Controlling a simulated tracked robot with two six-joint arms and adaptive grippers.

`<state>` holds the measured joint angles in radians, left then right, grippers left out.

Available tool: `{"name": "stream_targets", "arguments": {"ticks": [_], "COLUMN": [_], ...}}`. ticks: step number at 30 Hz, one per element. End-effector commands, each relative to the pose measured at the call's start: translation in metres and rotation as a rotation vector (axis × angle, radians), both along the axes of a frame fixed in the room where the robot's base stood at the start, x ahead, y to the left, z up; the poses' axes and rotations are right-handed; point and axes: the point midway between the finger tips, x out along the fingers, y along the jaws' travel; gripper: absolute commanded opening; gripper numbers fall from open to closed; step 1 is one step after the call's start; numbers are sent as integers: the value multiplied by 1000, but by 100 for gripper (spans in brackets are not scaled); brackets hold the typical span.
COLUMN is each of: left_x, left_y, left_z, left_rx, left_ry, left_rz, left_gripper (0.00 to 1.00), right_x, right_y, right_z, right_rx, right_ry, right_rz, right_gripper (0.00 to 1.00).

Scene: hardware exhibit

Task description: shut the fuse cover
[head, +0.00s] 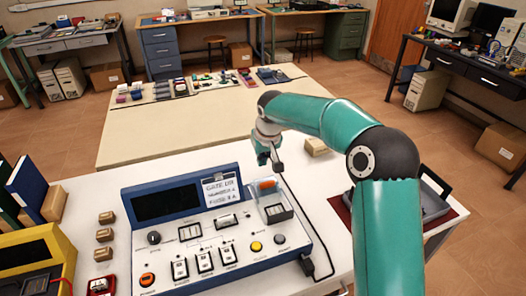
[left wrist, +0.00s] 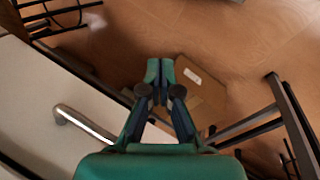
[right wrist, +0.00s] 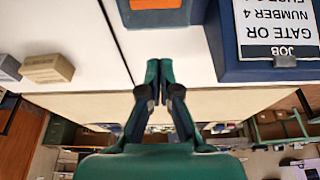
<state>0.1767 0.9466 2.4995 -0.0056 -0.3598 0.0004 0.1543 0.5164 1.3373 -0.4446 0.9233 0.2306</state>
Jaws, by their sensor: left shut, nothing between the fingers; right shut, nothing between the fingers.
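A blue and white console (head: 219,240) stands on the white table. At its right back is a grey-blue fuse housing (head: 256,194) with an orange part (head: 266,184); the orange part also shows at the top of the right wrist view (right wrist: 155,3). A dark panel (head: 279,212) lies in front of it. I cannot clearly tell the cover's angle. My right gripper (head: 275,163) is shut and empty, just behind and above the housing, apart from it in the right wrist view (right wrist: 159,70). My left gripper (left wrist: 160,70) is shut and empty beside a table edge, outside the head view.
A job card (head: 221,189) stands on the console. Small wooden blocks (head: 104,235) and a yellow case (head: 40,262) are at the left. A wooden block (head: 317,146) and a dark tray (head: 428,203) are at the right. A black cable (head: 312,235) runs past the console's right side.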

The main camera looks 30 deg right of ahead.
Motion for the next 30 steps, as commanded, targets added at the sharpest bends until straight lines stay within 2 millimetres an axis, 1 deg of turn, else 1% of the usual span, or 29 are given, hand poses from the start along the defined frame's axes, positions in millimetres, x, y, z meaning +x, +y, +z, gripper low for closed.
{"name": "stream_targets", "arguments": {"ticks": [1,6,8,12,16,21,30], "left_x": [0,0,0,0,0,0,0], "left_y": [0,0,0,0,0,0,0], "left_z": [3,9,9,11,12,13,12], "left_rx": [0,0,0,0,0,0,0], "left_ry": [0,-1,-1,-1,-1,-1,-1], "left_rz": [0,0,0,0,0,0,0], "left_gripper": [0,0,0,0,0,0,0], "right_x": [3,15,6,-10,-19,-24,-24], "right_y": [-1,-4,-2,2,5,6,7], "right_z": [-12,-47,-42,-42,-43,-43,-44], "right_rx": [0,0,0,1,1,2,2], "right_ry": [6,6,0,1,1,0,0], "right_rz": [0,0,0,0,1,1,2], "right_gripper": [0,0,0,0,0,0,0]}}
